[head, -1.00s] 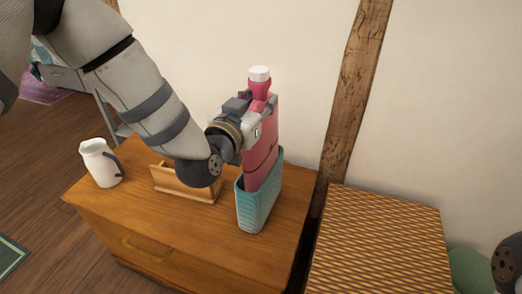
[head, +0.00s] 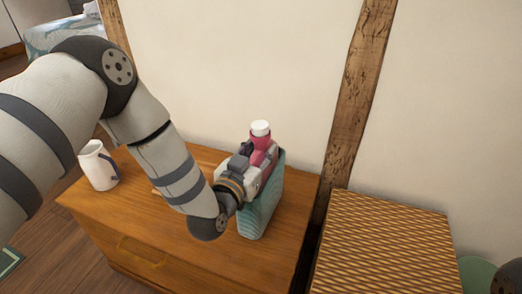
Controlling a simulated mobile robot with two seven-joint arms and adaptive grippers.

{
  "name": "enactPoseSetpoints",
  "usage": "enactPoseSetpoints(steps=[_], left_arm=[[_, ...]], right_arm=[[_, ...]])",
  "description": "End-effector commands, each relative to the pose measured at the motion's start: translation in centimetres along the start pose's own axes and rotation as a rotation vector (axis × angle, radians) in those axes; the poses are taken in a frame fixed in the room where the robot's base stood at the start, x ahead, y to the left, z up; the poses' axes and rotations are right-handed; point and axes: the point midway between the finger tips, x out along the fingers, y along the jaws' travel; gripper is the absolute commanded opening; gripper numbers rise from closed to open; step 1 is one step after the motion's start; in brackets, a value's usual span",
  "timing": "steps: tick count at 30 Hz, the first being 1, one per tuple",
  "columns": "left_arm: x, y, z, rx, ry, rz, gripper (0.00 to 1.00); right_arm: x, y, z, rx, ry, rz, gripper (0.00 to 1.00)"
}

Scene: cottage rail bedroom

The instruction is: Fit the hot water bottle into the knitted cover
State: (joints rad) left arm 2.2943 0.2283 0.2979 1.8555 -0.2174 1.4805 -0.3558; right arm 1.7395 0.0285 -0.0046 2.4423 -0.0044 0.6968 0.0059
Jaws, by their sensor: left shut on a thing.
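The pink hot water bottle (head: 262,143) with a white cap stands upright in the teal knitted cover (head: 262,209) on the wooden cabinet. Only its neck and top show above the cover; the lower part is hidden inside. My left gripper (head: 258,161) is shut on the hot water bottle near its top, at the cover's mouth. The gripper hides part of the cover's rim. My right gripper is not clearly in view.
A white jug (head: 98,166) stands at the left of the wooden cabinet (head: 180,244). A wooden holder is mostly hidden behind my left arm. A woven-topped box (head: 383,245) stands to the right, by a wooden wall post (head: 356,95).

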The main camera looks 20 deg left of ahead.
Motion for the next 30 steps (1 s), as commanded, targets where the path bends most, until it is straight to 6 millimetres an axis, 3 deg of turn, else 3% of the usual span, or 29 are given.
enactPoseSetpoints(steps=[2,3,5,17,30], left_arm=[[0.1,0.1,-0.3,-0.001,0.005,0.001,0.00],[0.0,0.1,-0.1,-0.001,0.000,0.001,0.39],[0.0,0.1,-0.1,-0.001,0.000,0.001,0.51],[-0.9,0.1,-0.1,0.000,-0.003,0.001,0.51],[-9.9,0.0,-0.1,0.000,-0.005,0.001,0.51]], right_arm=[[-0.1,0.0,0.0,0.000,0.001,0.000,0.58],[-0.1,0.0,0.0,0.000,0.001,0.000,0.58],[-0.1,0.0,0.0,0.000,0.001,0.000,0.58],[-0.2,0.0,0.0,0.000,0.004,0.000,0.58],[-1.1,0.0,-0.1,0.000,0.018,-0.001,0.58]])
